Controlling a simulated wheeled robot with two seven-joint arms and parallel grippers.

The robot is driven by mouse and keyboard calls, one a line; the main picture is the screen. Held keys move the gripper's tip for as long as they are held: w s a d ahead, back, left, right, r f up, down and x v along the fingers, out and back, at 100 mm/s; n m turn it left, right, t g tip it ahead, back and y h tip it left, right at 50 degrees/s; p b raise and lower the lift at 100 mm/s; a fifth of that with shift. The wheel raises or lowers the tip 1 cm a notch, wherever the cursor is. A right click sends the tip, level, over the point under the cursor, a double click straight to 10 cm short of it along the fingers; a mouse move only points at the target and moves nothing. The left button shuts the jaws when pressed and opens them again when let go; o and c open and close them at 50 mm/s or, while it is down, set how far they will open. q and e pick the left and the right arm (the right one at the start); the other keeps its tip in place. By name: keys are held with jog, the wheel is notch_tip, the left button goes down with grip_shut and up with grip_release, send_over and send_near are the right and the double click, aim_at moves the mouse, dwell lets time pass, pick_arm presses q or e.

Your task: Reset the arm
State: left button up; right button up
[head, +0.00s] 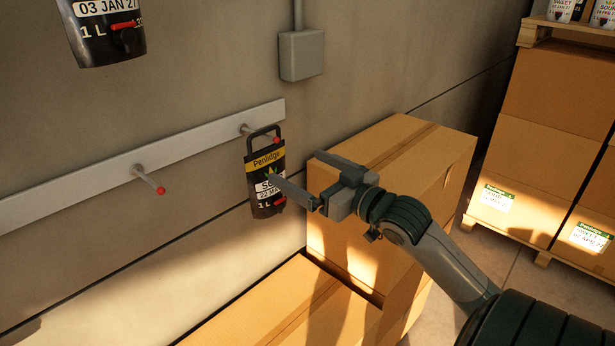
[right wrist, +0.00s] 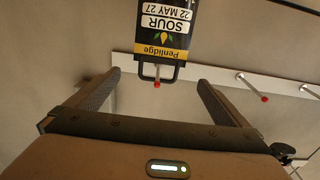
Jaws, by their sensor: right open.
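My right arm comes in from the lower right in the head view. Its gripper (head: 292,172) is open and empty, with its fingers pointing left toward the wall. A dark pouch (head: 266,185) with a yellow "Penlidge" band hangs by its handle loop from a red-tipped peg (head: 273,139). The lower finger overlaps the pouch in the head view. In the right wrist view the pouch (right wrist: 163,30) appears upside down, beyond the open fingers (right wrist: 158,82) and apart from them. My left gripper is not in view.
A second red-tipped peg (head: 150,180) on the wall rail (head: 75,193) is bare. Another pouch (head: 105,35) hangs upper left. Cardboard boxes (head: 400,150) stand behind and below my gripper. Stacked boxes on pallets (head: 550,110) stand at right. A grey wall box (head: 301,55) is above.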

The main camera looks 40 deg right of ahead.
jog(key=shift+s, duration=0.3)
dwell(0.5)
